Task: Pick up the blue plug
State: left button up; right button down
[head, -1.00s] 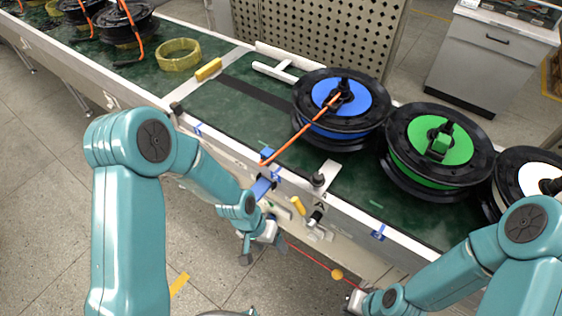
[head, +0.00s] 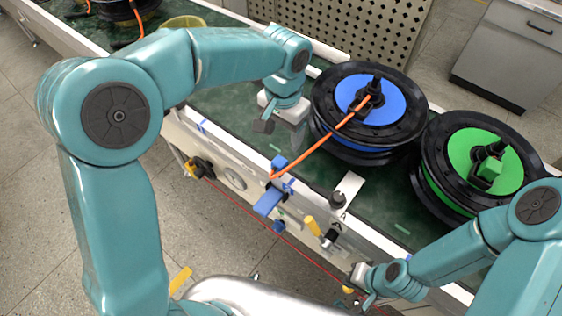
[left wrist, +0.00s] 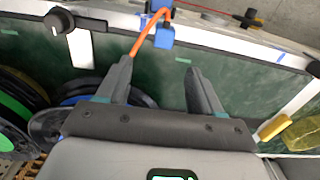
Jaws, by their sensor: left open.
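The blue plug (head: 279,165) is at the end of an orange cable at the conveyor's near edge. It also shows in the left wrist view (left wrist: 164,38), beyond my fingertips. My left gripper (head: 264,127) is over the belt, left of the cable and behind the plug. In the left wrist view the left gripper (left wrist: 158,68) has its fingers apart with nothing between them. My right gripper (head: 358,278) is low at the conveyor's front side; its finger state is unclear.
A blue bracket (head: 268,203) sticks out below the plug. A black knob (head: 337,200) sits on the conveyor edge. Open green belt (head: 235,105) lies around my left gripper.

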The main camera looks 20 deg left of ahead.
pick_arm(q)
send_over(278, 162)
jog(key=f, duration=0.6)
jog(key=shift+d+f, duration=0.25)
jog(key=shift+d, duration=0.1)
jog(key=shift+d+f, duration=0.1)
jog(key=shift+f, duration=0.5)
jog(key=f, duration=0.2)
jog(key=a+f, duration=0.1)
jog(key=shift+s+f+p, duration=0.1)
jog(key=shift+f+p, duration=0.25)
jog(key=shift+f, duration=0.05)
jog(key=shift+d+f, duration=0.2)
jog(key=shift+f, duration=0.15)
jog(key=shift+r, duration=0.1)
jog(key=shift+a, duration=0.1)
jog(key=shift+c, duration=0.9)
jog(key=c, duration=0.9)
